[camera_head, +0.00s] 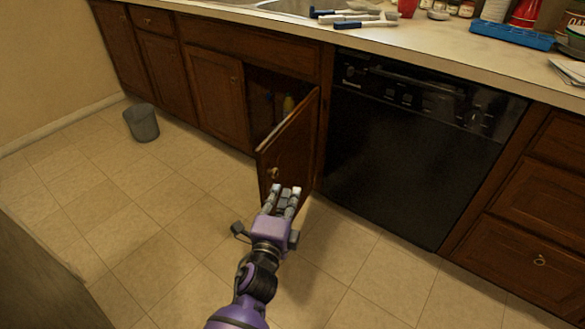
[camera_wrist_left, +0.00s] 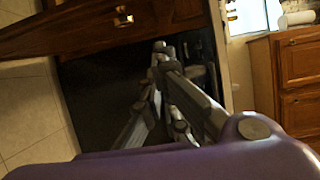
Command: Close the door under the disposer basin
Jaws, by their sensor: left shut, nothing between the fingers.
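The open wooden cabinet door (camera_head: 300,133) stands swung out from the counter front, left of the black dishwasher. A brass knob (camera_head: 274,172) sits near its free edge. The dark cabinet opening (camera_head: 262,105) shows behind it, below the sink basin (camera_head: 285,7). My left gripper (camera_head: 285,190) is shut and empty, in front of the door's lower part in the head view; I cannot tell whether it touches. In the left wrist view the gripper fingers (camera_wrist_left: 165,95) show mid-frame, with brown wood and a brass knob (camera_wrist_left: 123,17) above them. My right gripper is not in view.
The black dishwasher (camera_head: 410,140) is right of the door. A bottle (camera_head: 288,105) stands inside the cabinet. A grey bin (camera_head: 142,122) stands on the floor at left. Brushes (camera_head: 350,15) and a blue tray (camera_head: 512,35) lie on the counter. The tiled floor around the gripper is clear.

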